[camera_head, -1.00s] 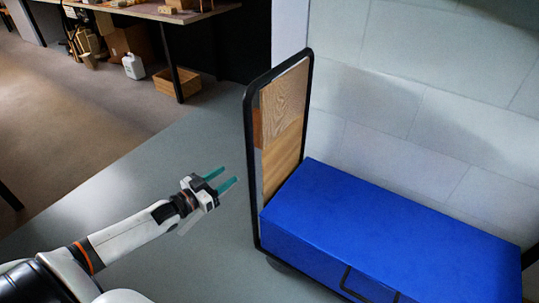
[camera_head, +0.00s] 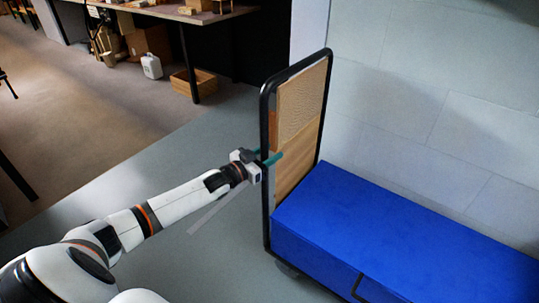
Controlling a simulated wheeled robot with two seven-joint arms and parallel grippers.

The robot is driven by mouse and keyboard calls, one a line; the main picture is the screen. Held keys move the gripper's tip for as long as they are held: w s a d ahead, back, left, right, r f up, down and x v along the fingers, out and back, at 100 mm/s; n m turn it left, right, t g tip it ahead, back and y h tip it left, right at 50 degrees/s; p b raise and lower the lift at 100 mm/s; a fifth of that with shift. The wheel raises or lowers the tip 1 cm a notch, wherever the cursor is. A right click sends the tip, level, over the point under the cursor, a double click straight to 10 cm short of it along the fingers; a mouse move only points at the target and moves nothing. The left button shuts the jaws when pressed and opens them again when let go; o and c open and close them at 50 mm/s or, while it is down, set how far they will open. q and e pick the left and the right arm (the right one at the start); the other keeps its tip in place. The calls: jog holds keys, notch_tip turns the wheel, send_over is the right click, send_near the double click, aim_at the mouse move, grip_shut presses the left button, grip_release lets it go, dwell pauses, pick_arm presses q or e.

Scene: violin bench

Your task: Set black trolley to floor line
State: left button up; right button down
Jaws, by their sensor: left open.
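The trolley has a black tubular upright frame (camera_head: 266,205) at its left end, with wood-toned boards (camera_head: 302,100) behind it. A large blue case (camera_head: 400,240) lies on it, and its deck is mostly hidden. My left gripper (camera_head: 271,157) is open, with teal fingers at the frame's near post. One fingertip shows in front of the boards; I cannot tell whether the fingers touch the post. A pale strip (camera_head: 207,214), possibly the floor line, lies on the grey floor left of the trolley, partly hidden by my left arm. My right gripper is not in view.
A pale panelled wall (camera_head: 420,100) stands close behind the trolley. A workbench (camera_head: 165,10) is at the back left, with a wooden crate (camera_head: 193,83) and a white jug (camera_head: 151,66) below it.

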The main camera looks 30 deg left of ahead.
pick_arm(q)
jog(key=shift+w, duration=0.2)
grip_shut()
dwell(0.3)
